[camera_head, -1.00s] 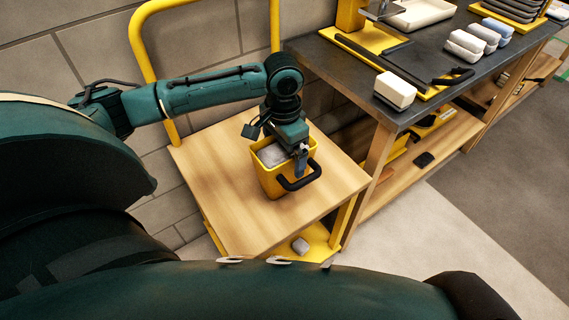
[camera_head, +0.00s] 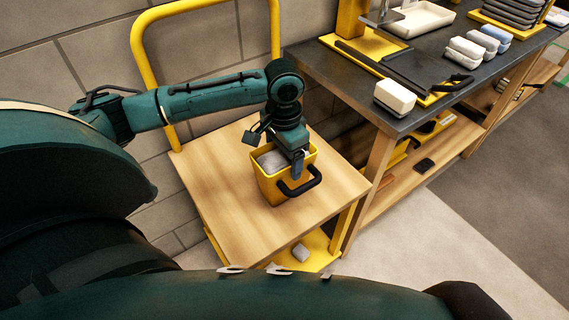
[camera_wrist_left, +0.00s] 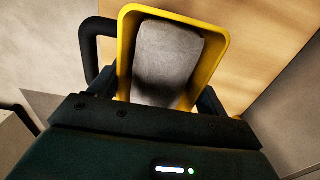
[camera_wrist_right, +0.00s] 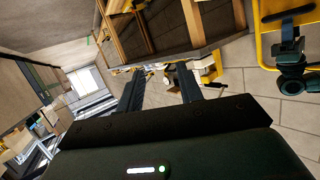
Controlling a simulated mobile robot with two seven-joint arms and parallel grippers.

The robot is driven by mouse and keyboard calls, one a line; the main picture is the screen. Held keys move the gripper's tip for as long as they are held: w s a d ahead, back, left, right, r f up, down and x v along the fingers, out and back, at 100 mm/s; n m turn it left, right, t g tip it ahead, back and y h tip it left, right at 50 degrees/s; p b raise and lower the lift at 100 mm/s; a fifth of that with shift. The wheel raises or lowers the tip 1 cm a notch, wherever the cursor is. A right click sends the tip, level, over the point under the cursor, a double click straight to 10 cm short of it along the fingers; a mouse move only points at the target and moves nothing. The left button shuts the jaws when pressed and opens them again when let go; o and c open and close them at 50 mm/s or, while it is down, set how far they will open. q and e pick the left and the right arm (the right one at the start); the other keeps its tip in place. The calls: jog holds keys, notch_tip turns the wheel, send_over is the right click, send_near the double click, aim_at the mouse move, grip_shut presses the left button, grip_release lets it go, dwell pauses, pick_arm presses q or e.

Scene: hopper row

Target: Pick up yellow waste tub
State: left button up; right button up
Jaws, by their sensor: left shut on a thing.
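The yellow waste tub (camera_head: 268,187) stands on the wooden top of the yellow cart, with a grey lump inside and a black handle on its side. Its yellow rim also shows close up in the left wrist view (camera_wrist_left: 123,48). My left gripper (camera_head: 298,168) reaches down from above and is shut on the tub's wall near the handle. The fingertips are partly hidden, and I cannot see a gap under the tub. My right gripper (camera_wrist_right: 160,82) shows in the right wrist view with its fingers apart and nothing between them.
The cart top (camera_head: 215,205) is bare around the tub; a yellow push rail (camera_head: 137,60) rises behind it. A dark-topped workbench (camera_head: 440,60) to the right bears a white block (camera_head: 394,97) and trays. A grey lump (camera_head: 300,253) lies on the cart's lower shelf.

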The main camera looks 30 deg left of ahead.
pick_arm(q)
notch_tip(320, 180, up, 10)
jog(key=shift+r+p, duration=0.1)
jog(key=shift+p, duration=1.05)
